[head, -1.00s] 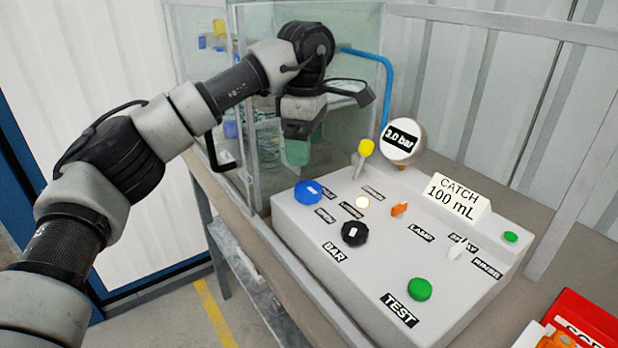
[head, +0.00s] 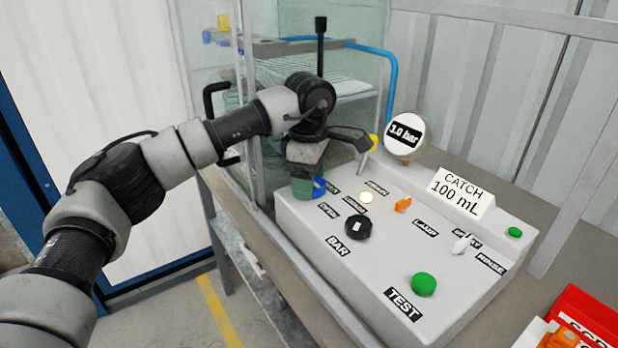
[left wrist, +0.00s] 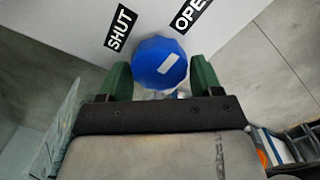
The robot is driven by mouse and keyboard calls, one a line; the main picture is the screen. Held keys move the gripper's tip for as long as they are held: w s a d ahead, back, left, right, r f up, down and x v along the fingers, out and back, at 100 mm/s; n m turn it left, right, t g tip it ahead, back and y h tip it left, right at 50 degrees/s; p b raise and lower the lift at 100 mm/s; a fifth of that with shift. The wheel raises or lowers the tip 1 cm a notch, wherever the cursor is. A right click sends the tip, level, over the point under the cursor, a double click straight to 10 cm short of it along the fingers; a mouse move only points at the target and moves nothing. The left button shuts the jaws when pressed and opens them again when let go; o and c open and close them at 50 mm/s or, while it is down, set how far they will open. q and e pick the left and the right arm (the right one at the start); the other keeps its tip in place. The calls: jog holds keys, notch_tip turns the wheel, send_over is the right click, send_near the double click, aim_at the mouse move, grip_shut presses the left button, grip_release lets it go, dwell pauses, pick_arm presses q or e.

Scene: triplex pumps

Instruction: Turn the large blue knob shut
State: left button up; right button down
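The large blue knob (left wrist: 158,62) with a white mark sits between the SHUT label (left wrist: 121,28) and the OPEN label (left wrist: 190,14) in the left wrist view. In the head view the blue knob (head: 319,187) is mostly hidden behind my left gripper (head: 303,188). In the left wrist view the green fingers of my left gripper (left wrist: 160,80) are apart, one on each side of the knob. I cannot tell whether they touch it. My right gripper is not in view.
A red box (head: 590,315) lies at the lower right.

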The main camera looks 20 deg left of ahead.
pick_arm(q)
jog(key=c, duration=0.6)
jog(key=shift+o, duration=0.2)
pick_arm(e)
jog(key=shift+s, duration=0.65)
